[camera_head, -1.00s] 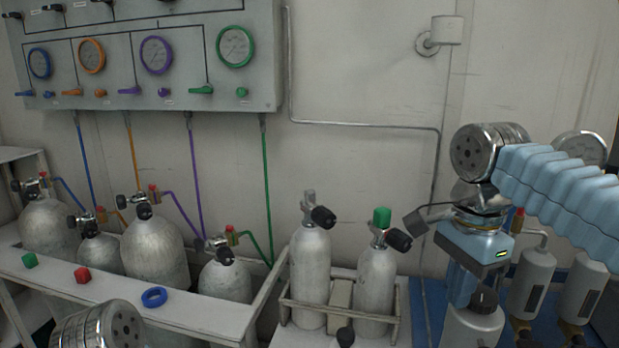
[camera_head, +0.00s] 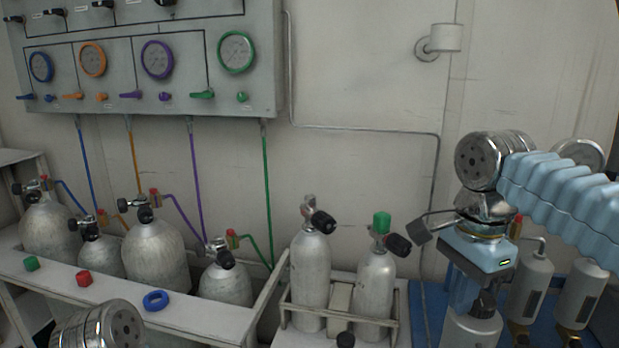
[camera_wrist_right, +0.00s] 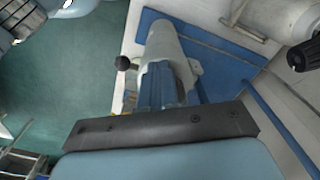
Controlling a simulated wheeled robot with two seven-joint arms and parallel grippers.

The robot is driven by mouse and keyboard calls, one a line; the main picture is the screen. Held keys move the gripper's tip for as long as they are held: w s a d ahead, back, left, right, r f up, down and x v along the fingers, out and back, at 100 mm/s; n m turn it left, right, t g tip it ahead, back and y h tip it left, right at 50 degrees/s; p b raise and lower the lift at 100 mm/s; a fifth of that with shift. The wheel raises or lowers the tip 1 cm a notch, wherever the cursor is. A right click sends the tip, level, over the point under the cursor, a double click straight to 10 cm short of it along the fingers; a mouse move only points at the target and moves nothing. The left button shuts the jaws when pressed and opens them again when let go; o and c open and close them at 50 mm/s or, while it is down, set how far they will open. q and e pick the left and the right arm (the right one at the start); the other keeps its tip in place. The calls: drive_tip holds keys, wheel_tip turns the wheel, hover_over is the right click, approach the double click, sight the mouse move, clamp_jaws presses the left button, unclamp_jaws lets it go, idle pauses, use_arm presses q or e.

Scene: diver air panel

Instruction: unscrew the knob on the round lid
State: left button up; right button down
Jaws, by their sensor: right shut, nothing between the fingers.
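A pale grey canister (camera_head: 472,330) with a rounded top stands at the lower right in the head view, partly cut off by the frame. A dark knob (camera_head: 489,301) shows at its top, partly hidden by my right gripper. My right gripper (camera_head: 464,297) points down over the canister top, its blue fingers shut and empty beside the knob. In the right wrist view the shut blue fingers (camera_wrist_right: 163,88) lie in front of the grey canister (camera_wrist_right: 165,42). A black ball knob (camera_wrist_right: 123,63) sticks out left of it. I cannot tell whether the fingers touch anything. My left gripper is not in view.
Two grey cylinders (camera_head: 310,272) with black valve handles stand in a rack left of the canister. Two smaller canisters (camera_head: 531,285) stand right of it on a blue surface.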

wheel_tip(320, 180, up, 6)
drive_tip(key=p, duration=0.3)
drive_tip(key=shift+a, duration=0.4)
drive_tip(key=shift+s, duration=0.1)
